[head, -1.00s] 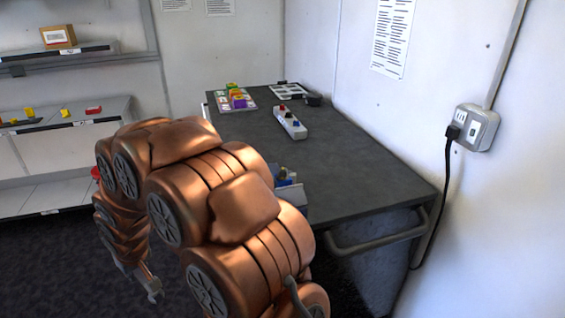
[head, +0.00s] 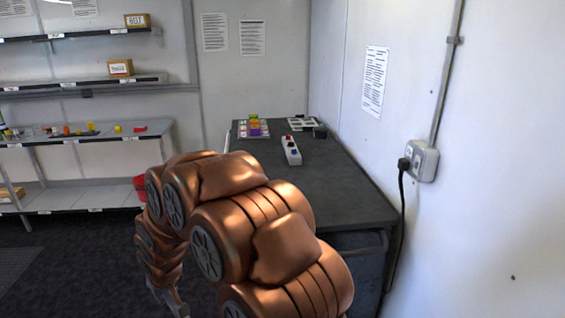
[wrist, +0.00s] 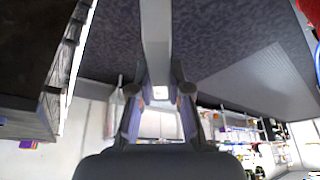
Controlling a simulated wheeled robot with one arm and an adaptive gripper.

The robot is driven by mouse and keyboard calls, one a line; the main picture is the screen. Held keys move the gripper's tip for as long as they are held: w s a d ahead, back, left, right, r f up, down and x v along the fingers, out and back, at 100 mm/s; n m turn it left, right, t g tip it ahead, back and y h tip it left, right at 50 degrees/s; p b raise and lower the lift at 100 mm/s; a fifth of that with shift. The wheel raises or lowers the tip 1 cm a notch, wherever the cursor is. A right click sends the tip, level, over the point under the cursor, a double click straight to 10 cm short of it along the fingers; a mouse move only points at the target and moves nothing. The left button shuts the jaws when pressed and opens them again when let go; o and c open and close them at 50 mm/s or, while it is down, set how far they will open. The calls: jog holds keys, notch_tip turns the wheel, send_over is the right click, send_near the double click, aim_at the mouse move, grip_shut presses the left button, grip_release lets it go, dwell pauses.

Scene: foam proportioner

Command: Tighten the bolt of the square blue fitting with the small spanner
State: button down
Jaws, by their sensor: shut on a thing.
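My gripper (wrist: 159,92) shows in the wrist view with its two dark fingers closed on a long grey bar, which looks like the small spanner (wrist: 156,40). The bar runs up the picture, away from the fingers, with the floor behind it. In the head view my gripper (head: 170,303) is low at the left, beyond my copper-coloured arm and only partly visible. What it holds cannot be made out there. I cannot see the square blue fitting or its bolt in either current view; my arm hides the near left part of the bench.
The dark bench (head: 335,195) carries a white strip with coloured knobs (head: 291,150), a tray of coloured pieces (head: 253,128) and a white frame (head: 302,123). Shelves (head: 95,132) stand at the left. A wall socket with a cable (head: 423,160) is at the right. Dark floor (head: 75,250) is open at left.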

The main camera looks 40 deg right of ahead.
notch_tip(320, 180, up, 4)
jog(key=p, duration=0.2)
jog(key=shift+f+p, duration=0.1)
jog(key=shift+p, duration=0.25)
jog(key=shift+f, duration=0.2)
